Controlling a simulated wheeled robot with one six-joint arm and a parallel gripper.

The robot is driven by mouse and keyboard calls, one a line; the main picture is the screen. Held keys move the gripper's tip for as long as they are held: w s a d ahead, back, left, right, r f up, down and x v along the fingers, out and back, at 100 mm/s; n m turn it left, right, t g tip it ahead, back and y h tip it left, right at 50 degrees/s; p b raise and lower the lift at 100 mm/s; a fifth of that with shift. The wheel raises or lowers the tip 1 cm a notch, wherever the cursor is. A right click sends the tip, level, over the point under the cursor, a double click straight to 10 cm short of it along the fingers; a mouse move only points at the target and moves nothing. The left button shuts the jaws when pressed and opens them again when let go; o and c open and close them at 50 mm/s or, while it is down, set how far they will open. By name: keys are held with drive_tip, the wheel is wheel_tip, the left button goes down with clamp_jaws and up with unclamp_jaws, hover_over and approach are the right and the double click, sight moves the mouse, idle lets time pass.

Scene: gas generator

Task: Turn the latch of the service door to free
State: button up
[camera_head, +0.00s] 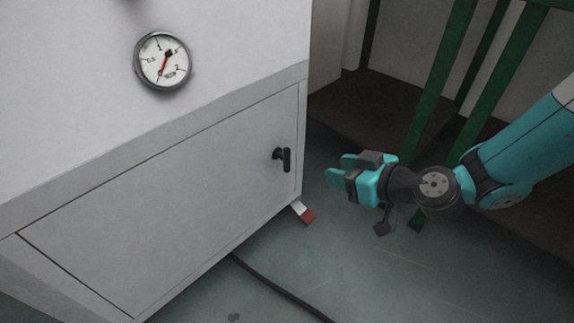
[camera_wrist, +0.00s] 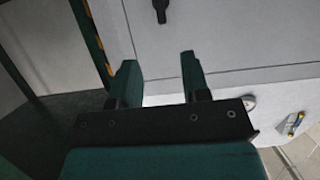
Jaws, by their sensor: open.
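The service door (camera_head: 170,205) is a grey panel low on the generator cabinet, and it looks shut. Its latch (camera_head: 286,159) is a small black handle near the door's right edge, standing about upright in the head view. In the wrist view the latch (camera_wrist: 160,10) shows at the top edge, partly cut off. My gripper (camera_head: 337,174) is to the right of the latch and slightly lower in the head view, apart from it. In the wrist view its two teal fingers (camera_wrist: 157,75) are spread with nothing between them.
A round gauge (camera_head: 162,61) with a red needle sits on the cabinet above the door. Green posts (camera_head: 440,85) stand behind my arm. A red and white foot (camera_head: 303,211) is under the cabinet corner. A dark cable (camera_head: 275,285) lies on the floor.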

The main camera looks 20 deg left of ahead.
sight(289, 159)
drive_tip(key=b+x, duration=0.5)
drive_tip(key=x, duration=1)
drive_tip(key=shift+a+f, duration=0.1)
drive_tip(key=shift+w+a+f, duration=0.1)
drive_tip(key=shift+w+a, duration=0.15)
drive_tip(key=shift+a, duration=0.35)
clamp_jaws()
